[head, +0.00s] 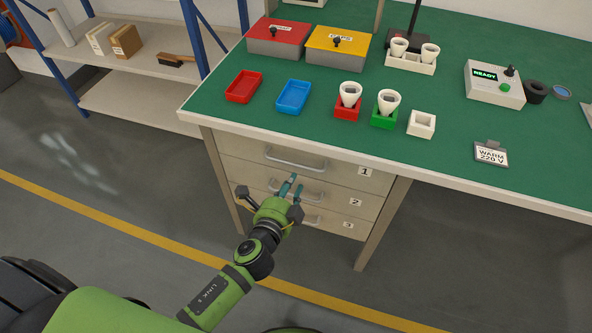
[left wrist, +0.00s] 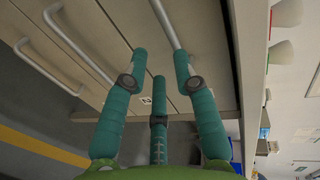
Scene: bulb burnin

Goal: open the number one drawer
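The number one drawer (head: 335,172) is the top drawer of the cabinet under the bench, labelled 1, and looks closed. Its bar handle (head: 296,162) is bare in the head view. My left gripper (head: 290,184) is open just in front of the cabinet, slightly below that handle. In the left wrist view, turned sideways, the teal fingers of my left gripper (left wrist: 161,65) are spread. The top handle (left wrist: 166,24) runs down to the right-hand fingertip; I cannot tell whether they touch. Nothing is held. My right gripper is not in view.
Drawers two (head: 335,197) and three (head: 335,220) sit below, both closed, their handles partly behind my gripper. The green bench top (head: 440,110) overhangs the drawers and carries trays, boxes and bulb holders. A shelf rack (head: 140,60) stands left. The floor in front is clear.

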